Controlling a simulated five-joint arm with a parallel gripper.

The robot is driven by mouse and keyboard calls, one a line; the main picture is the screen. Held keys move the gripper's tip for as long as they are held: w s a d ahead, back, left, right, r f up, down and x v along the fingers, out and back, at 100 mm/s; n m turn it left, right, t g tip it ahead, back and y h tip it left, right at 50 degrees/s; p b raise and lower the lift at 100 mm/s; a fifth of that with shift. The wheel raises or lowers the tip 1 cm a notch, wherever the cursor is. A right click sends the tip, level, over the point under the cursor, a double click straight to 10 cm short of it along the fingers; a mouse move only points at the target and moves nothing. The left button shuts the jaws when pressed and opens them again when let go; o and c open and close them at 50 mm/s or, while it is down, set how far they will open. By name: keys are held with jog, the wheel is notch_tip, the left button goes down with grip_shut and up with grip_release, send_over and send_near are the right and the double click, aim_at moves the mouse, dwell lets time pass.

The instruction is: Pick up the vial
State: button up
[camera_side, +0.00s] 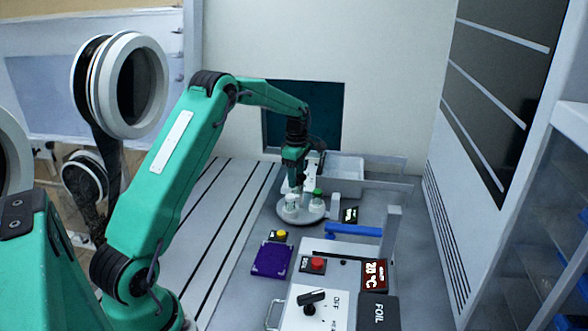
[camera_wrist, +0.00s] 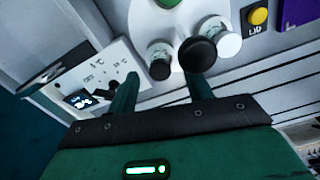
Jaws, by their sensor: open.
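A round grey plate (camera_side: 287,218) carries small white vials in the side view, and its pale surface shows in the wrist view (camera_wrist: 185,15). A green-capped vial (camera_side: 317,197) is at its right and a white vial (camera_side: 291,204) at its left. My gripper (camera_side: 298,186) is open above the plate. In the wrist view its fingers (camera_wrist: 162,80) point toward the vials, apparently empty; the exact gap is unclear.
A white tray (camera_side: 345,168) stands behind the plate. A white panel with a dial (camera_side: 310,297) is in front.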

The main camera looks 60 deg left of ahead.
aim_at(296, 189)
jog(key=shift+f, duration=1.6)
jog(key=shift+c, duration=0.2)
jog(key=c, duration=1)
